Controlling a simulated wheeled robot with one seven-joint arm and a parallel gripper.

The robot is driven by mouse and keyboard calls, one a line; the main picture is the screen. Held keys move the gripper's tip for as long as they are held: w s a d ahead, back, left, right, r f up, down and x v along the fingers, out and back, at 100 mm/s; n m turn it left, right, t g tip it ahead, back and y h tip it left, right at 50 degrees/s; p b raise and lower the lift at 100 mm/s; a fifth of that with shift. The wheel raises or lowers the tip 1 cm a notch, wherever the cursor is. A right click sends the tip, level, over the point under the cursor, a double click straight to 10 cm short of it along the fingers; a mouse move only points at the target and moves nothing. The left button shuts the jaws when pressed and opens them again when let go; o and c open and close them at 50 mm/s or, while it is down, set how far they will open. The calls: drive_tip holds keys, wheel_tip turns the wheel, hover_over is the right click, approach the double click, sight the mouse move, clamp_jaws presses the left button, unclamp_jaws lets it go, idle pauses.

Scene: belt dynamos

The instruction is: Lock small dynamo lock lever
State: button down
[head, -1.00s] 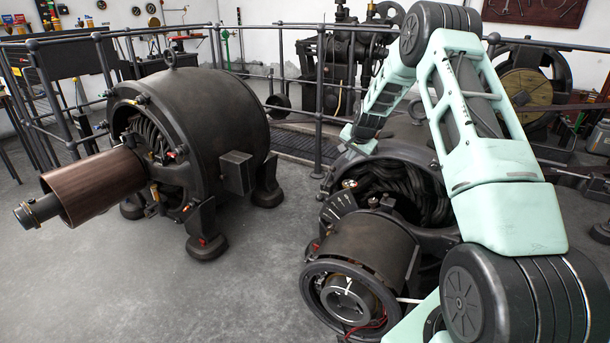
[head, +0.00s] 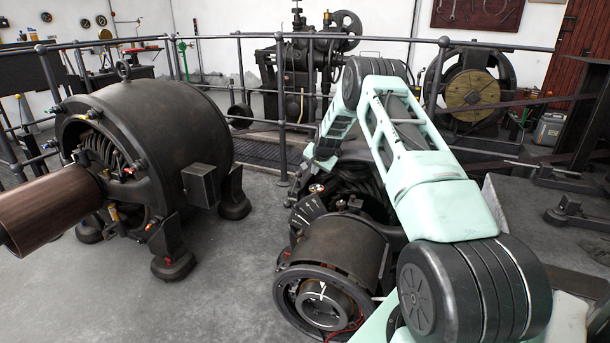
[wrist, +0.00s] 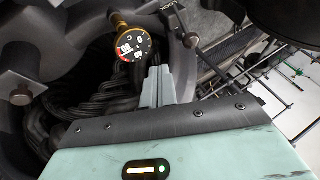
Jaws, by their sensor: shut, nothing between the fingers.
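The small dynamo (head: 348,245) stands at centre right in the head view, with its round open front end facing me. A fan-shaped marked plate (head: 305,207) and a small brass-coloured gauge (head: 316,188) sit at its upper left. In the wrist view the round gauge (wrist: 132,45) with a black and red face is close, just left of my gripper's tips. My gripper (wrist: 158,82) is shut and empty, in front of the dark coiled windings (wrist: 110,92).
A larger dynamo (head: 150,140) with a copper-brown drum (head: 50,212) stands to the left. Railings (head: 283,110) run behind both dynamos. A grey slab (head: 535,225) lies at the right. Bare floor (head: 225,270) is free between the dynamos.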

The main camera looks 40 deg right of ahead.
drive_tip(key=x, duration=0.4)
drive_tip(key=shift+a, duration=0.15)
drive_tip(key=shift+w+a+f+b, duration=0.1)
drive_tip(key=shift+w+a+b, duration=0.1)
drive_tip(key=shift+w, duration=0.7)
drive_tip(key=shift+w+a+b, duration=0.2)
drive_tip(key=shift+w, duration=0.65)
drive_tip(key=shift+w, duration=0.1)
